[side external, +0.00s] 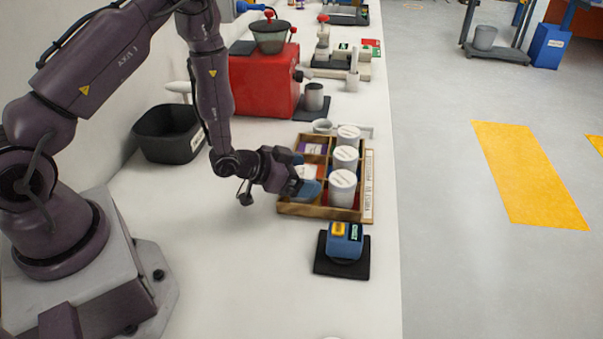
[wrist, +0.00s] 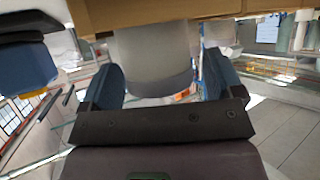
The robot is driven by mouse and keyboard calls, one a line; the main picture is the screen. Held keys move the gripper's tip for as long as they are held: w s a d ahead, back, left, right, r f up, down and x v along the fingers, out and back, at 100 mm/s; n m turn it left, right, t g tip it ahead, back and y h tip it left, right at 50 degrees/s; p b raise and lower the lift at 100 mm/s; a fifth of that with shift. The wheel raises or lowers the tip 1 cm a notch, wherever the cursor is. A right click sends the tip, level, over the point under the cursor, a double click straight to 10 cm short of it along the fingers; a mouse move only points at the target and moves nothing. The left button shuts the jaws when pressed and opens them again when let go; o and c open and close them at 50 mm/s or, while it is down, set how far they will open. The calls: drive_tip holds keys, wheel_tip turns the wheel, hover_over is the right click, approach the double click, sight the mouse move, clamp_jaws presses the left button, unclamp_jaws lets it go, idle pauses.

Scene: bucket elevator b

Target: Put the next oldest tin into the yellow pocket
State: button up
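Several white tins stand upright in the right column of a wooden rack (side external: 320,212): a front tin (side external: 342,190), a middle tin (side external: 345,160) and a back tin (side external: 348,134). Their lids carry dark print too small to read, so I cannot tell their ages. My gripper (side external: 313,184) is at the rack's left side, level and pointing right, close beside the front tin. In the wrist view a pale tin (wrist: 155,60) lies between the blue, spread fingers (wrist: 160,82); contact is unclear. The left compartments show purple and orange-red patches. I cannot make out a yellow pocket.
A blue device with a yellow patch (side external: 345,240) sits on a black pad in front of the rack. A black bin (side external: 168,135) stands at the back left. A red machine (side external: 262,85) and a grey cup (side external: 314,97) stand behind the rack. The front bench is mostly clear.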

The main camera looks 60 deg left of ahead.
drive_tip(key=shift+r, duration=0.1)
drive_tip(key=shift+s+r, duration=0.2)
drive_tip(key=shift+s, duration=0.05)
drive_tip(key=v, duration=0.7)
wheel_tip(320, 180, up, 16)
drive_tip(key=s+a+n+g+y, duration=0.1)
drive_tip(key=g+y, duration=0.2)
drive_tip(key=y, duration=0.1)
drive_tip(key=s+d+r+n+g, duration=0.1)
drive_tip(key=s+d+r, duration=0.1)
drive_tip(key=s+r, duration=0.2)
drive_tip(key=s+d+r+g+h, duration=0.1)
drive_tip(key=s+r, duration=0.4)
drive_tip(key=s, duration=0.6)
drive_tip(key=shift+d+r+n+g, duration=0.35)
drive_tip(key=shift+d+n+g, duration=0.05)
drive_tip(key=shift+d+g, duration=0.2)
drive_tip(key=shift+s, duration=0.1)
